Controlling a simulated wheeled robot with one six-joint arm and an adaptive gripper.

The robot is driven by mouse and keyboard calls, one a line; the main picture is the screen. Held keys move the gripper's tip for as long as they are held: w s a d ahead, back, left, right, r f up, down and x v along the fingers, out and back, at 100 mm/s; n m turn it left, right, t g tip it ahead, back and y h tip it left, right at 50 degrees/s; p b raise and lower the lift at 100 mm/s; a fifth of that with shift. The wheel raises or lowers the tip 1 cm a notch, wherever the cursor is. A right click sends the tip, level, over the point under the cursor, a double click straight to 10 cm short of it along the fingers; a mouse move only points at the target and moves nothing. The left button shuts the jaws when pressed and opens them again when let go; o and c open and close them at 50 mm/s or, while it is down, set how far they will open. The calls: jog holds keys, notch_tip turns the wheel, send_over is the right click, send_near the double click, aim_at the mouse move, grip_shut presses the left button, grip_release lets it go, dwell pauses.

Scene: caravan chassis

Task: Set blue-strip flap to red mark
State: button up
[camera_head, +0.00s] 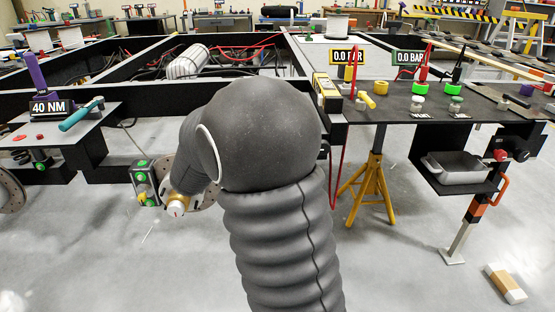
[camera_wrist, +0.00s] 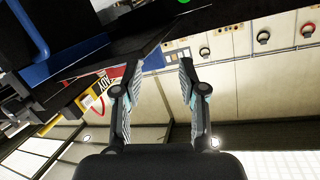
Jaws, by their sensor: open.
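My gripper (camera_wrist: 160,68) is open in the wrist view. Its two fingers stand apart with nothing between them. A blue strip (camera_wrist: 62,66) runs along a dark panel at the upper left of the wrist view, left of the fingers and apart from them. I cannot tell for sure whether this panel is the flap. I cannot make out a red mark beside it. In the head view my grey arm fills the middle and I cannot make out the gripper.
A black chassis frame (camera_head: 100,160) spans the head view. A yellow stand (camera_head: 372,190) is under the right-hand panel. A grey tray (camera_head: 455,167) hangs at the right. A teal-handled tool (camera_head: 80,115) lies on the left shelf. Floor at the lower left is largely clear.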

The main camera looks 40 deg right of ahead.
jog(key=s+d+f+m+g+h, duration=0.5)
jog(key=s+d+f+g+h, duration=0.25)
jog(key=f+g, duration=0.3)
jog(key=shift+y, duration=0.25)
jog(key=d, duration=0.9)
jog(key=w+d, duration=0.1)
jog(key=d, duration=0.3)
jog(key=shift+d+r, duration=0.15)
jog(key=shift+d, duration=0.15)
grip_shut()
jog(key=shift+s, duration=0.1)
